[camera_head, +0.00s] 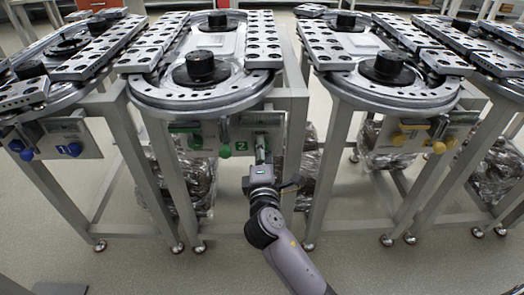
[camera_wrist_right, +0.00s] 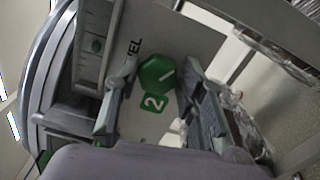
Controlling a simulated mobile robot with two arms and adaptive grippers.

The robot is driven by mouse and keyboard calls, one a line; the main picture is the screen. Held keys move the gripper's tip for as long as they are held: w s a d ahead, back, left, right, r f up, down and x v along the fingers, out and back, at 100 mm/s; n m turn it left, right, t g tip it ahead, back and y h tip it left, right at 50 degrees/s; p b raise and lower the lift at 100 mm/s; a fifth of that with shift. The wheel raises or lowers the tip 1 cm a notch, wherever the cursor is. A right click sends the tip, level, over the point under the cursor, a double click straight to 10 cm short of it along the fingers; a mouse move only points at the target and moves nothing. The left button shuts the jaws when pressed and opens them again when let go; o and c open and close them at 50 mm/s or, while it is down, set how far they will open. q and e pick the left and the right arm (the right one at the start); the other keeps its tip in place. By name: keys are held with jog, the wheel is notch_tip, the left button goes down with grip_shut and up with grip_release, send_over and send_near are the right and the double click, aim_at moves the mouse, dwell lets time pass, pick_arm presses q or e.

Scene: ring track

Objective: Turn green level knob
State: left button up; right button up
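The panel (camera_head: 270,121) of the middle-left ring-track table carries a green "2" label (camera_head: 241,146). Green knobs (camera_head: 225,150) show left of the label. My right gripper (camera_head: 262,148) is at the panel, right of the label, and hides what lies behind it in the head view. In the right wrist view a green knob (camera_wrist_right: 157,72) lies between the fingertips of my right gripper (camera_wrist_right: 160,70), beside printed letters "VEL" and the green "2" label (camera_wrist_right: 154,103). The fingers look apart on either side of the knob; firm contact cannot be seen. My left gripper is out of view.
The ring track (camera_head: 205,97) overhangs the panel just above my gripper. Grey table legs (camera_head: 296,165) stand close on the right. A blue-knob panel (camera_head: 60,138) is to the left and a yellow-knob panel (camera_head: 415,135) to the right. The floor in front is clear.

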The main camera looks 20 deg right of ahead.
jog(key=shift+o, duration=1.3)
jog(key=shift+s, duration=0.1)
jog(key=v, duration=1.2)
